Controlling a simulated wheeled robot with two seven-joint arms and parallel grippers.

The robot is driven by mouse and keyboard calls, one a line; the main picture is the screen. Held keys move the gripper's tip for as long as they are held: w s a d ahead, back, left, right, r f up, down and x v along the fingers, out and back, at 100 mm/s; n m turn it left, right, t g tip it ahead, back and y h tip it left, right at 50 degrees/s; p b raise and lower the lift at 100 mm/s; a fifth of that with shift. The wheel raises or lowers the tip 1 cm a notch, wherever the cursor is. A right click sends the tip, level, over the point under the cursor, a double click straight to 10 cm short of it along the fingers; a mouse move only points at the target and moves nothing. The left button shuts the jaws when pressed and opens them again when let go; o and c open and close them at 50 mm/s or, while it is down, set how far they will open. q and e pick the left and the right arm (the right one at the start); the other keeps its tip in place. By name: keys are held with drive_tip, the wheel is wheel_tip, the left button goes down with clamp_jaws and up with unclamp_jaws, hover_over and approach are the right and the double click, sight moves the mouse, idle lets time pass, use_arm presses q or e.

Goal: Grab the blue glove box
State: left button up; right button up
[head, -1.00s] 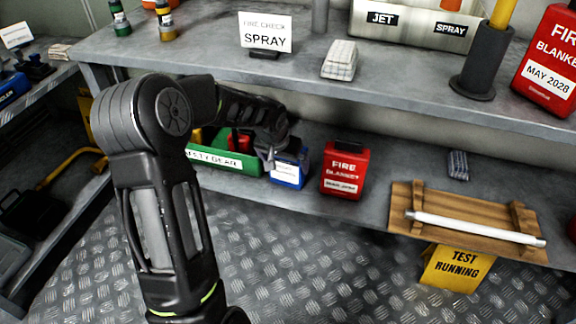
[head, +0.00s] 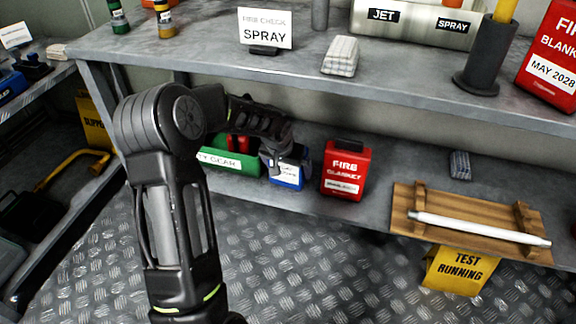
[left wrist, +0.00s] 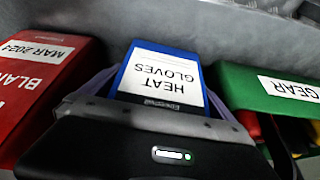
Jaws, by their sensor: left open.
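The blue glove box (head: 287,177) stands on the lower shelf, between the green safety gear bin and a red fire blanket box. In the left wrist view the glove box (left wrist: 165,72) appears upside down, with a white label reading HEAT GLOVES. My left gripper (head: 276,160) is open at the glove box and covers its upper left part in the head view. In the left wrist view, purplish finger parts show on both sides of the box; contact cannot be told. My right gripper is not in view.
The green bin (head: 230,160) is close on the left and the red fire blanket box (head: 346,170) close on the right. The upper shelf (head: 215,55) overhangs them. A wooden rack (head: 440,217) with a white rod lies farther right.

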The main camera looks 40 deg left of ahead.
use_arm(q)
drive_tip(key=shift+c, duration=0.2)
drive_tip(key=c, duration=1.3)
drive_tip(key=shift+o, duration=0.2)
drive_tip(key=shift+r, duration=0.15)
drive_tip(key=shift+r+p, duration=0.35)
drive_tip(key=shift+r, duration=0.1)
wheel_tip(320, 180, up, 3)
drive_tip(key=shift+p, duration=0.9)
drive_tip(key=s+d, duration=0.2)
drive_tip(key=s, duration=0.6)
drive_tip(key=s+d+p, duration=0.1)
drive_tip(key=s+d, duration=0.1)
drive_tip(key=s, duration=0.7)
drive_tip(key=shift+s+d+f+p, duration=0.25)
drive_tip(key=shift+f+p, duration=0.05)
